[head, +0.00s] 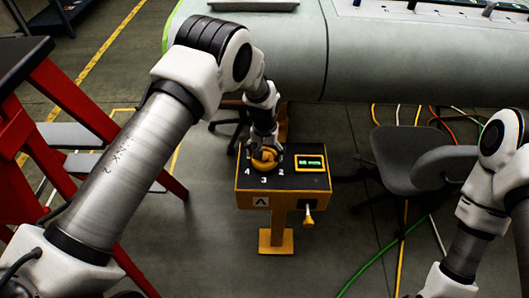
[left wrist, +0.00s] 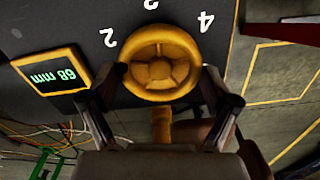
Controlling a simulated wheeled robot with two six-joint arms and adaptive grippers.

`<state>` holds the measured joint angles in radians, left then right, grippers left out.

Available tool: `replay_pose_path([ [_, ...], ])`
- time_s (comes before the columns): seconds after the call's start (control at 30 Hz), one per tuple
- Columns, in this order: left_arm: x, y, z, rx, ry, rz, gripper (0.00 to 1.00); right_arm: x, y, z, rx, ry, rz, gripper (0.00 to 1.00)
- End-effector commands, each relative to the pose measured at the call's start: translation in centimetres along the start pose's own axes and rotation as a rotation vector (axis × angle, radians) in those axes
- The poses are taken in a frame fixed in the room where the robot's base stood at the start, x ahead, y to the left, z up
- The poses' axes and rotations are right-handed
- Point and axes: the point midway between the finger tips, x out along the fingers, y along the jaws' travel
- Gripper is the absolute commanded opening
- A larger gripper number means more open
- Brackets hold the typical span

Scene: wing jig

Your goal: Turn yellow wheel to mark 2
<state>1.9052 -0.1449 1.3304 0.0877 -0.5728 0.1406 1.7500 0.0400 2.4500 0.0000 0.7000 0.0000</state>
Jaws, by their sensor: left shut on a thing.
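The yellow wheel (head: 264,164) sits on the dark top of a yellow-sided box (head: 258,199) on a stand. White marks 4, 3 and 2 (head: 281,172) show along the wheel's near side in the head view. My left gripper (head: 266,150) reaches down onto the wheel from above and partly hides it. In the left wrist view, the wheel (left wrist: 160,63) shows its spokes and hub, and the left gripper (left wrist: 158,88) is shut on it, one finger at each side. I cannot make out a pointer on the wheel. My right gripper is out of view.
A yellow-framed green display (head: 310,163), in mm, is beside the wheel. A small lever (head: 308,216) sticks out of the box front. A large grey wing (head: 270,60) lies behind. A red step frame (head: 60,105) stands left, a dark chair (head: 408,155) right, with cables on the floor.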

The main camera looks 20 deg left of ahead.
Motion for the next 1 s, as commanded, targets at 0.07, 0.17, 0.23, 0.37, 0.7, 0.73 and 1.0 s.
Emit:
replay_pose_path([
  [0.07,0.14,0.01,0.13,0.038,-0.003,-0.001,0.53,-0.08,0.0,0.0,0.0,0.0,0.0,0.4],
  [0.17,0.15,0.01,0.13,0.077,-0.003,-0.001,0.53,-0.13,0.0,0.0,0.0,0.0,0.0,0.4],
  [0.23,0.16,0.02,0.13,0.097,-0.003,-0.001,0.53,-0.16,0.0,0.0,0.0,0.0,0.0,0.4],
  [0.37,0.17,0.02,0.14,0.12,-0.003,-0.001,0.53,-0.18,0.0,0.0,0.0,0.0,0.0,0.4],
  [0.7,0.2,0.02,0.15,0.126,-0.004,0.0,0.53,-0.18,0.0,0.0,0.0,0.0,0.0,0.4],
  [0.73,0.2,0.02,0.15,0.126,-0.004,0.0,0.53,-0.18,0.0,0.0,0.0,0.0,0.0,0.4],
  [1.0,0.12,0.02,0.09,0.125,-0.002,0.0,1.0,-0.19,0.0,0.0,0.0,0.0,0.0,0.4],
])
